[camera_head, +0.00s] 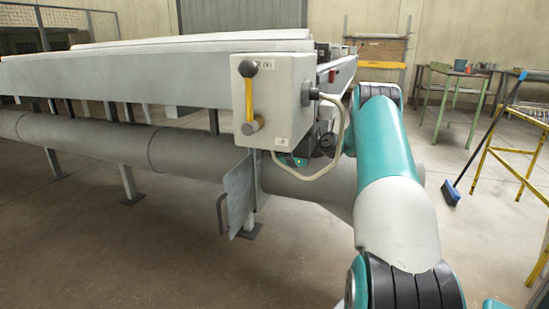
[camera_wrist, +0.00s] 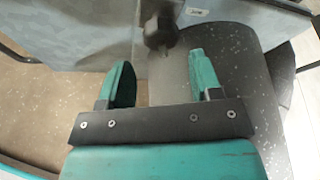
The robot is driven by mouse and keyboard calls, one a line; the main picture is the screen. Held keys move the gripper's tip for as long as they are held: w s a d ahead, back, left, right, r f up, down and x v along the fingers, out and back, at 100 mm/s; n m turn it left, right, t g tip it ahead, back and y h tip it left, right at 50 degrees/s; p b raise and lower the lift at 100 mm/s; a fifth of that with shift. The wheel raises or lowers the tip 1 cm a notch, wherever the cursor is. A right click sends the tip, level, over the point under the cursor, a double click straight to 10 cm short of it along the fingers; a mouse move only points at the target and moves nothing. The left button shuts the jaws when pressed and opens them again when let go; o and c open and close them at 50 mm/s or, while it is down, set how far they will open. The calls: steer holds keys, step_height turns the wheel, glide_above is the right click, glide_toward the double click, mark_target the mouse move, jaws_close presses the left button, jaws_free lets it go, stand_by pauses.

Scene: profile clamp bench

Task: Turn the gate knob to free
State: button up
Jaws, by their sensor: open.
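In the wrist view a dark knob (camera_wrist: 160,32) stands out from a pale panel, ahead of the fingertips and roughly between them. My gripper (camera_wrist: 161,65) is open, its two teal fingers apart with nothing held; the knob looks beyond the tips. In the head view a pale control box (camera_head: 276,105) has a yellow lever (camera_head: 249,102) with a black ball at its top on the front, and a dark round knob (camera_head: 309,93) on its right side. My gripper is mostly hidden behind the box's lower right. I cannot tell which way the knob points.
A pale curved cable (camera_head: 338,150) hangs from the box's right side near my arm. A grey plate with a handle (camera_head: 238,196) stands below the box. A long bench (camera_head: 120,72) and thick pipe (camera_head: 110,143) run left. A broom (camera_head: 482,143) and yellow stand (camera_head: 510,156) are at right.

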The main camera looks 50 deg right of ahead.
mark_target(268, 153)
steer(key=shift+w+a+f, duration=0.1)
steer(key=shift+w+a, duration=0.05)
steer(key=shift+w, duration=0.45)
steer(key=shift+w+a, duration=0.15)
steer(key=shift+w, duration=0.45)
steer(key=shift+w+f+b, duration=0.15)
steer(key=shift+w+b, duration=0.25)
steer(key=c, duration=0.8)
steer(key=shift+c, duration=0.2)
